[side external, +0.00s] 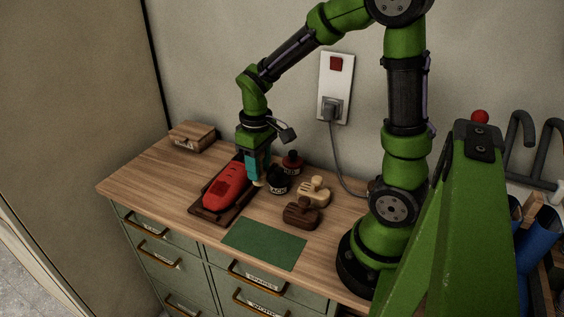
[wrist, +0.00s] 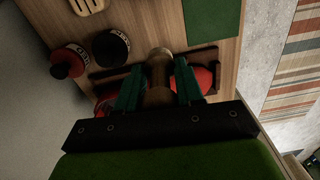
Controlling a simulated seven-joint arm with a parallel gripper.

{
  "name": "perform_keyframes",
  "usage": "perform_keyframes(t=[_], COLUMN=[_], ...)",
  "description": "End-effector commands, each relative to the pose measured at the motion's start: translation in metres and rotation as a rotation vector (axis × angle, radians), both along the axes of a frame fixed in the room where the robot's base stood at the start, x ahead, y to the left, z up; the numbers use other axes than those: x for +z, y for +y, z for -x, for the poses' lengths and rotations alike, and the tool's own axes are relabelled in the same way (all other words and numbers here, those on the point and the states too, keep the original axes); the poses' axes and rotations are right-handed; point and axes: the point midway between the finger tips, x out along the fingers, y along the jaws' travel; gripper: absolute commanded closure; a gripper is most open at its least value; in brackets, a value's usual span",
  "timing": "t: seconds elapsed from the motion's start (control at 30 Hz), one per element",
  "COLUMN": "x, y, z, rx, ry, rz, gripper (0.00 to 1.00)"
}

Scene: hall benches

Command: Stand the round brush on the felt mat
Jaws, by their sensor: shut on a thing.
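The green felt mat (side external: 264,245) lies flat and bare at the front of the wooden bench top. It also shows at the top of the wrist view (wrist: 213,20). My gripper (side external: 258,178) is shut and points down, just right of a red object. In the wrist view my gripper (wrist: 159,88) has its two green fingers on either side of a brown, rounded piece, which I take for the round brush (wrist: 158,72). In the side view only a small pale tip of it shows below the fingers. Whether it touches the surface below is unclear.
The red object (side external: 228,187) lies on a dark tray (side external: 197,208). A black jar (side external: 278,183) and a red-and-dark jar (side external: 292,160) stand right of my gripper. A pale wooden brush (side external: 314,187) and a dark one (side external: 300,213) lie behind the mat. A wooden box (side external: 192,137) stands at the back left.

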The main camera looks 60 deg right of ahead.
Motion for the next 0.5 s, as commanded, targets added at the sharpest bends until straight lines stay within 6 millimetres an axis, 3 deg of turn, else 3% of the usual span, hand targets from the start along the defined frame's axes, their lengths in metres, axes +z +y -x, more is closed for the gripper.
perform_keyframes(t=[0.13, 0.23, 0.5], x=[0.019, 0.023, 0.015], y=[0.009, 0.028, 0.076], z=[0.001, 0.012, 0.052], rx=[0.026, 0.141, 0.813], ry=[-0.016, -0.021, -0.021], rz=[0.0, -0.005, -0.002], gripper=[0.93, 0.93, 0.93])
